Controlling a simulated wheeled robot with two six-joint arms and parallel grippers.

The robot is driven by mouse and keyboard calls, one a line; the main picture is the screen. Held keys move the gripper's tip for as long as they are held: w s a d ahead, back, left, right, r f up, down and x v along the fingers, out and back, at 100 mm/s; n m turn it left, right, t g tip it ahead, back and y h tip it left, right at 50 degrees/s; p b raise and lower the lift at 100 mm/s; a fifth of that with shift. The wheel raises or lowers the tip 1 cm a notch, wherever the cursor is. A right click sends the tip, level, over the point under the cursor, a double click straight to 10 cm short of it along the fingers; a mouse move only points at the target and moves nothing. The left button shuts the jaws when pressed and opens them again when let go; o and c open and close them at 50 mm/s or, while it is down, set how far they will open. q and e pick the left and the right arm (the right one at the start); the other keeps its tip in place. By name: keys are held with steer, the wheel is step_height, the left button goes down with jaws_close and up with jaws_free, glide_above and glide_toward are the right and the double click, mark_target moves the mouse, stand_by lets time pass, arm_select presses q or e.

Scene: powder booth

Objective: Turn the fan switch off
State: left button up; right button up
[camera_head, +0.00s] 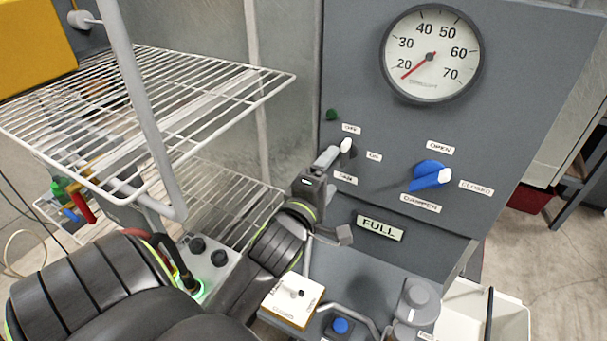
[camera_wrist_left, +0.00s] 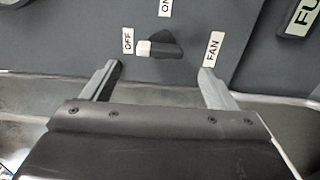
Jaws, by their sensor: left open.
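The fan switch (camera_head: 347,147) is a small dark lever with a white tip on the grey panel, among OFF, ON and FAN labels. In the left wrist view the fan switch (camera_wrist_left: 164,49) has its white tip towards the OFF label (camera_wrist_left: 127,40). The ON label (camera_wrist_left: 165,7) is at the top and the FAN label (camera_wrist_left: 214,47) at right. My left gripper (camera_head: 341,194) is open at the panel. In its wrist view the left gripper (camera_wrist_left: 160,68) has its fingers apart on either side of the switch, with nothing between them. Contact with the switch is not visible. My right gripper is not in view.
A blue damper knob (camera_head: 430,176) and a round gauge (camera_head: 432,54) are to the right on the panel. A FULL label (camera_head: 380,228) sits below. Wire shelves (camera_head: 190,85) stand at left. A blue button (camera_head: 340,326) is at the bottom.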

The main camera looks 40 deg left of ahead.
arm_select(q)
steer(key=p+v, duration=0.5)
steer(key=v, duration=0.6)
stand_by(0.6)
